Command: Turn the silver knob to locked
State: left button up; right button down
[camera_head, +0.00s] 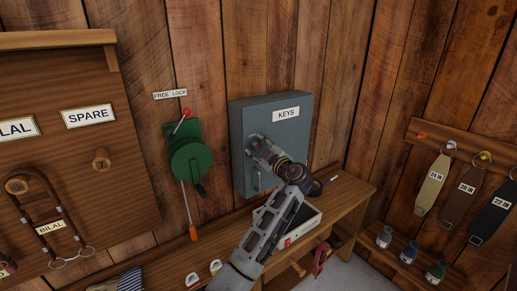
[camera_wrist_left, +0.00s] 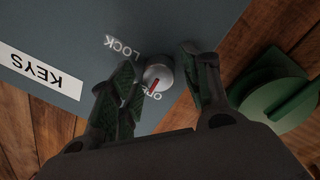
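The silver knob (camera_wrist_left: 157,77) is on the front of the grey-blue KEYS box (camera_head: 238,116). Its red mark points towards the word OPEN in the left wrist view; the word LOCK is on the other side. My left gripper (camera_wrist_left: 158,65) is open, with one finger on each side of the knob and visible gaps between fingers and knob. In the head view my left gripper (camera_head: 257,146) is at the box front and largely hides the knob. My right gripper is in neither view.
A green lever device (camera_head: 190,163) with a red-tipped rod hangs left of the box under a FREE LOCK label (camera_head: 170,94). It shows close beside my gripper in the wrist view (camera_wrist_left: 275,95). A bench (camera_head: 345,192) holding a white tray (camera_head: 300,229) runs below.

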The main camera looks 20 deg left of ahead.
pick_arm(q)
jog(key=c, duration=0.8)
